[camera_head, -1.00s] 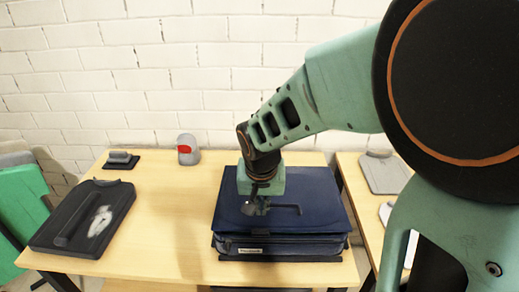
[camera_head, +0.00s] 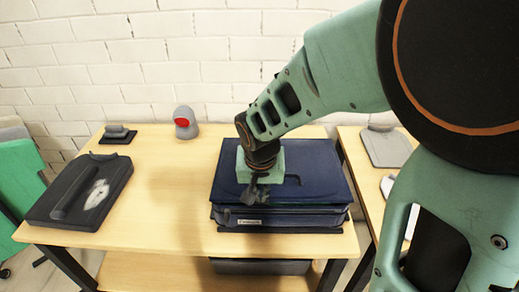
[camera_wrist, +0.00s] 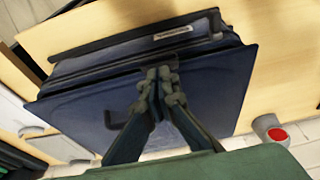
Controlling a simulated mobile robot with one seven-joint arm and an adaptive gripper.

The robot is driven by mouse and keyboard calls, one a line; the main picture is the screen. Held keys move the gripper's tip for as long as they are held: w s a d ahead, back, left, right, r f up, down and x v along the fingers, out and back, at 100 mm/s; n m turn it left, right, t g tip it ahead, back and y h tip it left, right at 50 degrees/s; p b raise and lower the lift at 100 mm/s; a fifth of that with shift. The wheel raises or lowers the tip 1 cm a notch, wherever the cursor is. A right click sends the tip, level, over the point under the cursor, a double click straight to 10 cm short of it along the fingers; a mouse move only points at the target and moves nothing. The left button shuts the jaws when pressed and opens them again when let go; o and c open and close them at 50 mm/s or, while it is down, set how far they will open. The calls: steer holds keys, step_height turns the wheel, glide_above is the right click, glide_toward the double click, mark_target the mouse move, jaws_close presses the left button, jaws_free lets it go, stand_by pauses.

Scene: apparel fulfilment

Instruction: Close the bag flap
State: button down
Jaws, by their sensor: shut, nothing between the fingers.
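The navy bag (camera_head: 330,220) lies flat on the table, and it also shows in the wrist view (camera_wrist: 110,62). Its flap (camera_head: 325,170) lies over the top; in the wrist view the flap (camera_wrist: 215,95) spreads under my fingers, with a dark bent handle-like piece (camera_wrist: 122,122) on it. A small pale label (camera_head: 250,222) is on the bag's front side. My gripper (camera_head: 250,195) is shut and empty over the flap near its front edge. In the wrist view its fingertips (camera_wrist: 161,76) meet close to that edge. I cannot tell whether they touch the flap.
A dark tray (camera_head: 285,230) lies under the bag. A black board with a pale print (camera_head: 60,208) lies at the table's left. A grey device with a red face (camera_head: 184,123) stands at the back. A second table (camera_head: 350,140) is at right. Bare wood lies left of the bag.

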mark_target(261, 204)
steer(key=f+b, duration=0.2)
steer(key=f, duration=0.1)
steer(key=shift+s, duration=0.45)
